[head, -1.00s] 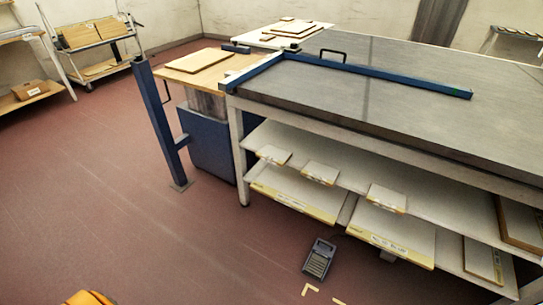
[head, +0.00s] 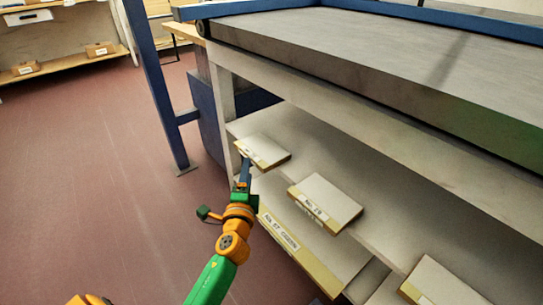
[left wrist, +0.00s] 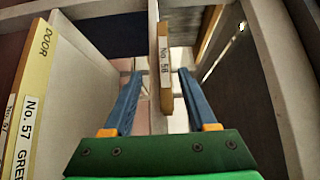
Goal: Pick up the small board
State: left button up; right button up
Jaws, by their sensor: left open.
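Small boards with yellow labelled edges lie on the upper shelf under the bench. The leftmost small board (head: 268,152) overhangs the shelf front, and my left gripper (head: 244,165) is right at its front edge. In the left wrist view, this board (left wrist: 165,85), labelled No. 56, shows edge-on between the two open fingers (left wrist: 160,75). I cannot tell whether either finger touches it. A second small board (head: 328,198) and a third (head: 445,285) lie further right. My right gripper is not in view.
The grey bench top (head: 380,55) overhangs the upper shelf (head: 330,150). Below is a lower shelf with a larger board (head: 315,250) marked No. 57 GREEN, also seen in the left wrist view (left wrist: 50,110). A blue post (head: 152,85) stands left. Red floor (head: 90,190) is clear.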

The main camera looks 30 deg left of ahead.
aim_at(250, 153)
pick_arm(q)
jog(key=x, duration=0.2)
jog(key=b+x, duration=0.1)
jog(key=x, duration=0.3)
jog(key=shift+w+a+r, duration=0.1)
jog(key=shift+a+r, duration=0.05)
jog(key=shift+r, duration=0.1)
jog(key=shift+w+a+r, duration=0.1)
jog(key=shift+w+a, duration=0.05)
jog(key=shift+w, duration=0.2)
grip_shut()
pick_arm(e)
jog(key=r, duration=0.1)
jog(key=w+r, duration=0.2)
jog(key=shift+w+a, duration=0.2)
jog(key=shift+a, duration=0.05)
